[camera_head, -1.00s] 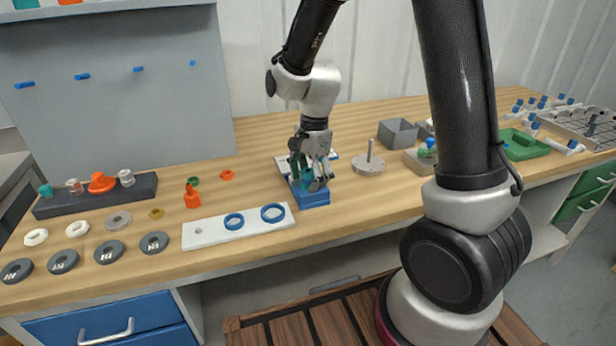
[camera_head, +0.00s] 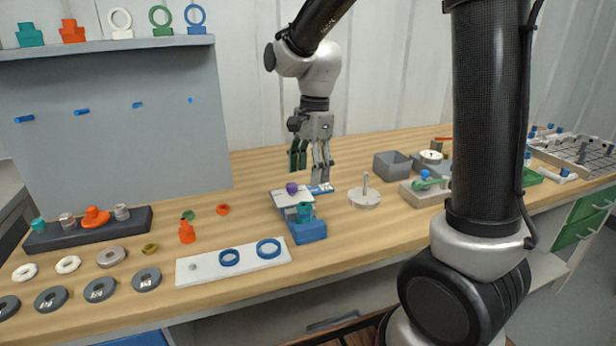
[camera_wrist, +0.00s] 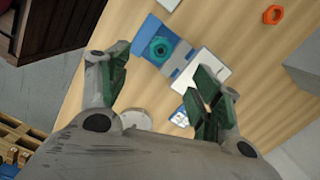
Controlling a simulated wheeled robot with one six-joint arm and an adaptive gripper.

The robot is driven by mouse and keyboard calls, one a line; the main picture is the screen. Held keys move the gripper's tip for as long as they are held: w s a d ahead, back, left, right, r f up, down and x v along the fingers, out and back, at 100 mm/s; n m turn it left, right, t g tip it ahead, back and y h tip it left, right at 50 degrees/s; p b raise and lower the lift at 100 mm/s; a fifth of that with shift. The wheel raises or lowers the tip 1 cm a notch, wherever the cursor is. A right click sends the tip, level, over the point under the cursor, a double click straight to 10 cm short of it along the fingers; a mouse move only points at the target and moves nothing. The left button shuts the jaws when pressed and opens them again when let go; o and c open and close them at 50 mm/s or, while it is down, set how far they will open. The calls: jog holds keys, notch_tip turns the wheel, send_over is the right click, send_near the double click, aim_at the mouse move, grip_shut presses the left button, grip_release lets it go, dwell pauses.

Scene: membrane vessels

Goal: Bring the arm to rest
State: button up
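My gripper (camera_head: 310,168) hangs from my arm above the wooden table, pointing down, raised clear of the things below it. Its green-padded fingers are spread apart with nothing between them; they also show in the wrist view (camera_wrist: 163,85). Below it stands a blue block (camera_head: 310,232) with a teal piece (camera_head: 305,212) seated in it. In the wrist view the teal piece (camera_wrist: 158,50) shows a round opening. A pale plate (camera_head: 284,199) with a purple piece (camera_head: 292,188) is beside the blue block.
A white board (camera_head: 205,270) with blue rings lies at the front. A grey disc with an upright post (camera_head: 364,198) and a grey box (camera_head: 392,164) stand to the right. A dark rack (camera_head: 60,238) and several grey rings are at left. A shelf (camera_head: 110,48) holds coloured parts.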

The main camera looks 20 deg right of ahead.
dwell(0.4)
jog(key=shift+n, duration=0.9)
jog(key=shift+s+d+f+n, duration=0.15)
jog(key=shift+s+f+n, duration=0.05)
jog(key=shift+n, duration=0.6)
jog(key=s+d+r+n+t, duration=0.1)
jog(key=s+d+r+n, duration=0.2)
jog(key=s, duration=0.3)
jog(key=s+d+r+n+t, duration=0.2)
jog(key=s+d+r+n, duration=0.1)
jog(key=s+d, duration=0.3)
jog(key=s+d+r+n+t+h, duration=0.1)
jog(key=s+d+r+n+t, duration=0.1)
jog(key=s, duration=0.5)
jog(key=d+r+n, duration=0.1)
jog(key=d+n, duration=0.1)
jog(key=shift+d+n, duration=0.15)
jog(key=shift+n, duration=0.25)
